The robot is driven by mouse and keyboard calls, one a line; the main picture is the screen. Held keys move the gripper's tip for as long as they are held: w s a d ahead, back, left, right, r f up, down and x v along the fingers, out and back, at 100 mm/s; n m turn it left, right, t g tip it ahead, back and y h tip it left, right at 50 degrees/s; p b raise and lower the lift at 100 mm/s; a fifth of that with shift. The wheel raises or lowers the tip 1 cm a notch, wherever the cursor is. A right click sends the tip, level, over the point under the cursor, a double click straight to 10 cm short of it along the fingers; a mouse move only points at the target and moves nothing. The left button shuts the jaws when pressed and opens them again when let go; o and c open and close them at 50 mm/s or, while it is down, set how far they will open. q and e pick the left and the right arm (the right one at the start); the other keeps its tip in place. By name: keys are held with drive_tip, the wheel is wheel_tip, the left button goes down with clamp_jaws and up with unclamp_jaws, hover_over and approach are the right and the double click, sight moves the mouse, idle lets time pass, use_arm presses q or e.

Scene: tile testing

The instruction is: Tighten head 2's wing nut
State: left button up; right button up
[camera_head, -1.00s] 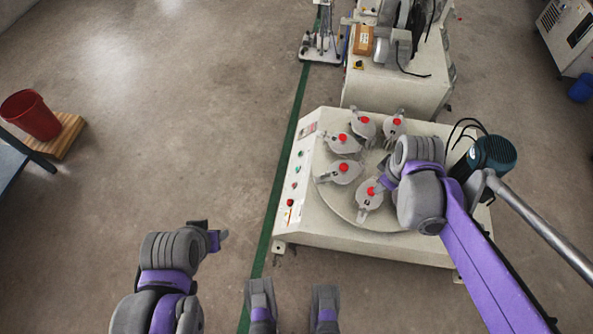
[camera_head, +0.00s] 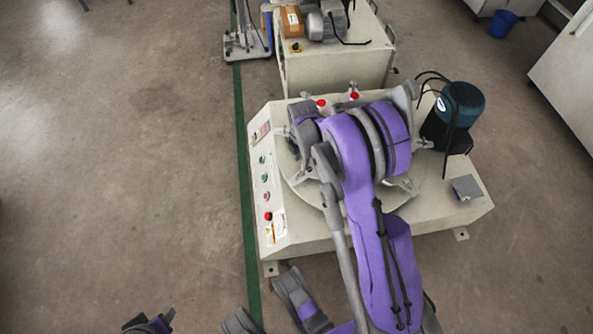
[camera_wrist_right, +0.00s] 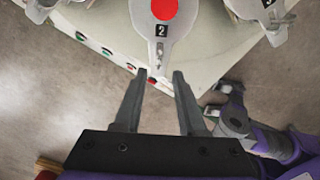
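Head 2 (camera_wrist_right: 153,48) is a pale grey holder marked "2", with a red round cap (camera_wrist_right: 164,9) on top, at the top of the right wrist view. Its narrow end points toward my right gripper (camera_wrist_right: 160,75). The right gripper is open, its two fingers apart and nothing between them. The fingertips appear close to that narrow end; I cannot tell whether they touch it. I cannot make out the wing nut clearly. In the head view my right arm covers most of the round turntable and its heads. Only a bit of my left arm shows at the bottom edge, its fingers not visible.
The cream machine (camera_head: 440,215) has buttons on its left panel (camera_head: 265,185). A dark green motor (camera_head: 460,104) with cables stands at its right. Neighbouring heads flank head 2, one marked "3" (camera_wrist_right: 268,10). Another machine (camera_head: 345,65) stands behind. Floor at left is open.

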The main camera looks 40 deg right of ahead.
sight(301, 172)
wheel_tip(301, 172, down, 7)
drive_tip(key=shift+f+b, duration=0.1)
drive_tip(key=shift+b, duration=0.8)
clamp_jaws()
